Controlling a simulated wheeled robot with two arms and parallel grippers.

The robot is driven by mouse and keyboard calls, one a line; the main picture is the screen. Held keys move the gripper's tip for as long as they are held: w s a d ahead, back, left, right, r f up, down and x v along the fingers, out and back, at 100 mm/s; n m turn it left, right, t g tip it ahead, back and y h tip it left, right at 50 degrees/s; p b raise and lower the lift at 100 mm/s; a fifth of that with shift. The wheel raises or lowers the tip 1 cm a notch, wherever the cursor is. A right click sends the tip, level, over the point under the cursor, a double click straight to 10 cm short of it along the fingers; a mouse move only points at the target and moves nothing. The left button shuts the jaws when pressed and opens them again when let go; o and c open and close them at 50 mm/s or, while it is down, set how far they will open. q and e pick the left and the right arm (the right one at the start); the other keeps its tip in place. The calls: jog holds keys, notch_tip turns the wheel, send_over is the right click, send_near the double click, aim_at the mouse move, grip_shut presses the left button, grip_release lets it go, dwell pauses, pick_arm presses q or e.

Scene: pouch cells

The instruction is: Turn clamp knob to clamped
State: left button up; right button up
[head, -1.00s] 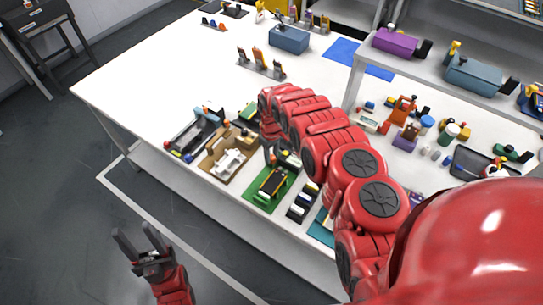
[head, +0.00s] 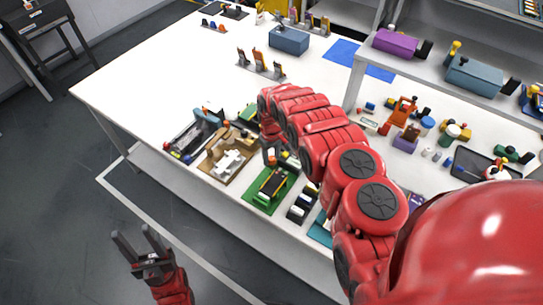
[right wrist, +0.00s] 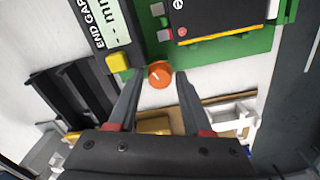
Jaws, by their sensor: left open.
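The orange clamp knob (right wrist: 159,74) is round with a pale mark on its top. It sits at the edge of the green fixture board (right wrist: 232,47), which also shows in the head view (head: 250,197). My right gripper (right wrist: 158,76) is open, with its fingertips on either side of the knob and visible gaps between. I cannot tell the height of the fingertips over the knob. In the head view, my right arm hides much of the area around its gripper. My left gripper (head: 138,240) is open and empty, out over the floor in front of the table.
A display gauge with a yellow button (right wrist: 117,62) stands close left of the knob. A black slotted holder (right wrist: 75,95) and a brown tray with white parts (head: 222,165) are nearby. The white table (head: 170,85) is clear at its far left.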

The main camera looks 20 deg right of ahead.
jog(key=shift+r, duration=0.1)
notch_tip(320, 180, up, 8)
jog(key=b, duration=0.2)
jog(key=shift+w+r+b, duration=0.1)
jog(key=shift+r+b, duration=0.1)
jog(key=shift+b, duration=0.2)
notch_tip(320, 180, up, 9)
jog(key=p, duration=0.9)
send_over(272, 158)
jog(key=shift+a+f, duration=0.1)
